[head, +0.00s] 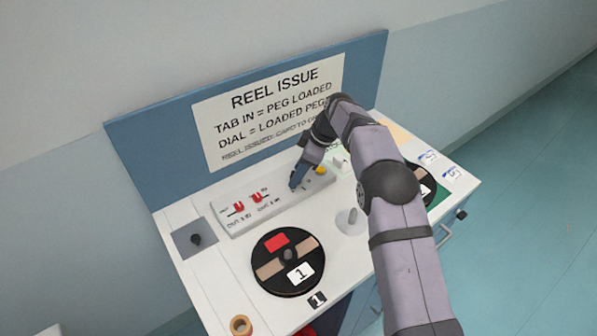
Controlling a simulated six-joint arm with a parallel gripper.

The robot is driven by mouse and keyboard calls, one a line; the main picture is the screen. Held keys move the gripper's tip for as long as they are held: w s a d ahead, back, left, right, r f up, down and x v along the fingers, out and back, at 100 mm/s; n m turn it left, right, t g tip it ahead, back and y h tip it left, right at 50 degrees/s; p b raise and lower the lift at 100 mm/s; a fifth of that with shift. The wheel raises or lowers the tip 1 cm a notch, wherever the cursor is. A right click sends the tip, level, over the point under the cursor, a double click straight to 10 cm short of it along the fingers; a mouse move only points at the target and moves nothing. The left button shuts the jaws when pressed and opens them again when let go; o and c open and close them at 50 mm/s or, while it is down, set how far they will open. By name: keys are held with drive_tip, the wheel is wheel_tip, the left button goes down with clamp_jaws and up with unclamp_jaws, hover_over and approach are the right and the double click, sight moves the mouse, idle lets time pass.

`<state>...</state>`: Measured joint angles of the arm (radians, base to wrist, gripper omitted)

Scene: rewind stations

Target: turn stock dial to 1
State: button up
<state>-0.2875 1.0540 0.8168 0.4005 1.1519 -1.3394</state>
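A long pale control box (280,208) lies on the white bench below the sign. Two red tabs, one on the left (238,208) and one to its right (266,198), sit on its left half. A small yellow part (320,170) shows at its right end, just right of my gripper. My gripper (295,184) points down at the right half of the box, at or just above its top. The stock dial is not clearly visible; it may be hidden by the gripper. I cannot tell whether the fingers are open or shut, or touching anything.
A black reel (263,250) labelled 1 lies in front of the box. A bare peg on a round base (352,222) stands right of it. A tape roll (241,325) is at front left. Another reel (427,187) is partly behind my arm. The blue sign board (150,140) stands behind.

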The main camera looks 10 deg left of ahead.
drive_tip(key=b+v, duration=0.1)
drive_tip(key=v, duration=0.6)
drive_tip(key=shift+b, duration=0.3)
drive_tip(key=shift+r, duration=0.1)
drive_tip(key=shift+d, duration=0.1)
drive_tip(key=s+d+m+h, duration=0.2)
drive_tip(key=s+d+m, duration=0.35)
drive_tip(key=d, duration=0.25)
drive_tip(key=s+d+f+m+h, duration=0.1)
drive_tip(key=s+d+f+m, duration=0.2)
drive_tip(key=s, duration=1.1)
drive_tip(key=s+d+f+m+h, duration=0.1)
drive_tip(key=s+d+f+m, duration=0.2)
drive_tip(key=s+d+m, duration=0.5)
drive_tip(key=s+d, duration=0.4)
drive_tip(key=s, duration=0.2)
drive_tip(key=shift+f+h+p, duration=0.15)
drive_tip(key=shift+h+p, duration=0.15)
drive_tip(key=shift+s+m, duration=0.15)
drive_tip(key=shift+m, duration=0.1)
